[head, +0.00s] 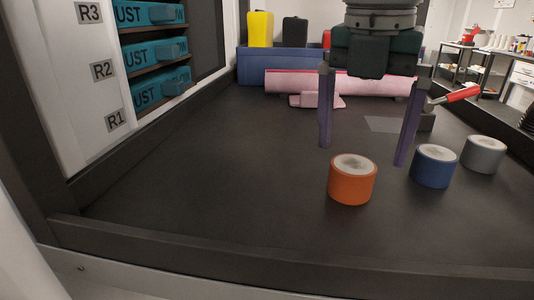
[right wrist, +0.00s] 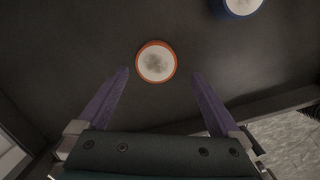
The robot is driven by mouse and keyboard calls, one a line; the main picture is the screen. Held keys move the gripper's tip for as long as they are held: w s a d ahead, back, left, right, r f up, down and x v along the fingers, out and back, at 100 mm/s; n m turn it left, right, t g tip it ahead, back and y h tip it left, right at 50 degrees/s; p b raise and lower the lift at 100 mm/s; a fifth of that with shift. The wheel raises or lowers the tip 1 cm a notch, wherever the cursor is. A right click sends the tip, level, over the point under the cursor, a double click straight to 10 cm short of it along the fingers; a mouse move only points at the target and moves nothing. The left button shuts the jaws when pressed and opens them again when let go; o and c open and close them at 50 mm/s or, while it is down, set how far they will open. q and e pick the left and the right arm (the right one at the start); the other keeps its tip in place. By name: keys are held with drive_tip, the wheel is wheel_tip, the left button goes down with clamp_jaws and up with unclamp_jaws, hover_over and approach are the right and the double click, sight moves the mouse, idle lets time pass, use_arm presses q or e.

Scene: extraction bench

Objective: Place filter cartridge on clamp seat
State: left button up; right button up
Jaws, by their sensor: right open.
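Three short cylinders with pale tops, likely the filter cartridges, stand upright on the dark bench: an orange one (head: 352,184), a blue one (head: 434,170) and a grey one (head: 483,156). My right gripper (head: 362,156) is open and empty, pointing down with its purple fingers spread. In the right wrist view the orange cartridge (right wrist: 156,64) shows between and just past the fingertips (right wrist: 160,73); contact is not visible. The blue cartridge (right wrist: 240,5) is cut off at the top. A clamp with a red handle (head: 462,94) is behind the gripper, partly hidden, beside a flat grey patch (head: 384,124). My left gripper is not in view.
A pink roll (head: 290,82) lies across the back, before a blue bin (head: 262,66) with yellow and black containers. Teal drawers (head: 158,90) stand at left. A raised dark edge (head: 250,255) runs along the front. The bench's left and middle are clear.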

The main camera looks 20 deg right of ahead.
sight(354, 165)
drive_tip(key=f, duration=0.3)
drive_tip(key=w+f, duration=0.1)
drive_tip(key=f, duration=0.1)
drive_tip(key=shift+d+f+p, duration=0.2)
drive_tip(key=shift+d+p, duration=0.05)
drive_tip(key=shift+p, duration=0.05)
drive_tip(key=shift+r, duration=0.1)
drive_tip(key=c, duration=1.6)
